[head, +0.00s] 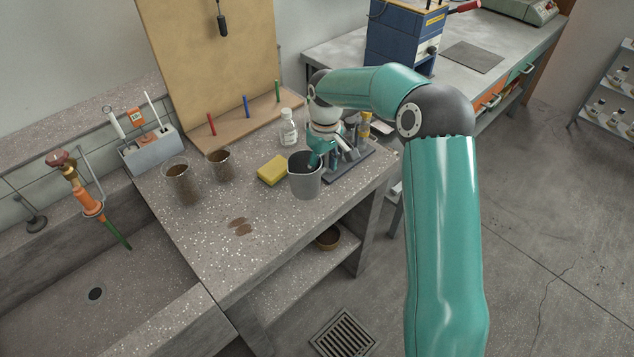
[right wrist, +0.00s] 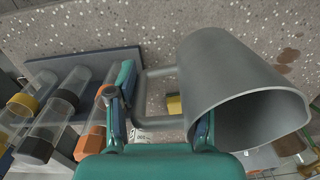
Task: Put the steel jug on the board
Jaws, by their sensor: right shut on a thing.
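The steel jug (head: 305,178) is a grey, open-topped vessel near the right edge of the concrete bench. It fills the right of the right wrist view (right wrist: 225,75), with its handle toward the fingers. My right gripper (head: 318,156) is shut on the jug, one finger beside its wall. I cannot tell whether the jug's base touches the bench. A tall wooden board (head: 205,55) stands at the back, with red, blue and green pegs along its base. A flat dark-grey board (head: 472,57) lies on the far bench. My left gripper is not in view.
A yellow sponge (head: 272,170) and white bottle (head: 288,128) stand close to the jug. A dark rack with tubes (head: 350,163) is just right of it. Two brown-filled beakers (head: 182,183) stand left. The bench front is mostly clear, with brown stains (head: 240,226).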

